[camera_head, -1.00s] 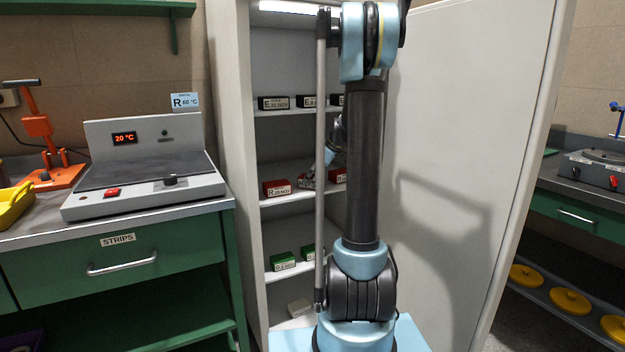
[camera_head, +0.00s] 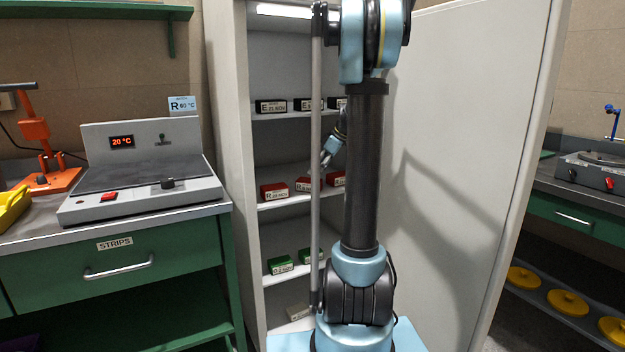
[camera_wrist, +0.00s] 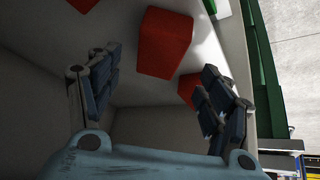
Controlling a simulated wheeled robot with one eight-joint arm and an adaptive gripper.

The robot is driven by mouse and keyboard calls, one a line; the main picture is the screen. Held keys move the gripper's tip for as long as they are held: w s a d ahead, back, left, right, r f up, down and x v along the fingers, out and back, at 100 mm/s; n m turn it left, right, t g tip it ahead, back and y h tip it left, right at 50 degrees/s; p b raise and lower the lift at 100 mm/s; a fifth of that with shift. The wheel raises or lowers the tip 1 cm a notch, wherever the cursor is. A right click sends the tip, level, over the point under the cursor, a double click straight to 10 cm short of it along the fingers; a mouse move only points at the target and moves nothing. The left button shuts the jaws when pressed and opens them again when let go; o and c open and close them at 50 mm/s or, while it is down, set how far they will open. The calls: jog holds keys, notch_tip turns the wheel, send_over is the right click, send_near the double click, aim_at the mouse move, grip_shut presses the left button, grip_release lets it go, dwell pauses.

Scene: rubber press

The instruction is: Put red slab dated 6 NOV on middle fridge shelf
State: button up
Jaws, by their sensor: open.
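Three red slabs stand in a row on the middle fridge shelf (camera_head: 290,199) in the head view: a left one (camera_head: 273,190), a middle one (camera_head: 304,185) and a right one (camera_head: 336,178). Each has a pale label marked R; I cannot read the dates surely, so I cannot tell which is 6 NOV. My gripper (camera_head: 326,158) is open and empty, above and behind the middle slab, partly hidden by my arm. In the wrist view, my spread fingers (camera_wrist: 160,72) are apart from a large red slab (camera_wrist: 165,43) ahead; another red slab (camera_wrist: 187,88) is partly behind the right finger.
Black slabs (camera_head: 271,106) stand on the shelf above, and green slabs (camera_head: 281,265) on the shelf below. The open fridge door (camera_head: 460,150) is at the right. A grey heating plate (camera_head: 140,185) sits on the green bench at the left.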

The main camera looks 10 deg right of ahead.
jog(key=v, duration=0.5)
jog(key=s+a+f+m+g+h, duration=0.1)
jog(key=s+a+f+m, duration=0.15)
jog(key=s, duration=0.85)
jog(key=s+a+f+m+h, duration=0.2)
jog(key=s+a+m, duration=0.2)
jog(key=s, duration=0.8)
jog(key=s+f+m+h, duration=0.2)
jog(key=s+f+m, duration=0.4)
jog(key=s+f, duration=0.7)
jog(key=s, duration=0.4)
jog(key=shift+s+d+f, duration=0.25)
jog(key=shift+d+f, duration=0.15)
jog(key=shift+w+f, duration=0.2)
jog(key=shift+w, duration=0.3)
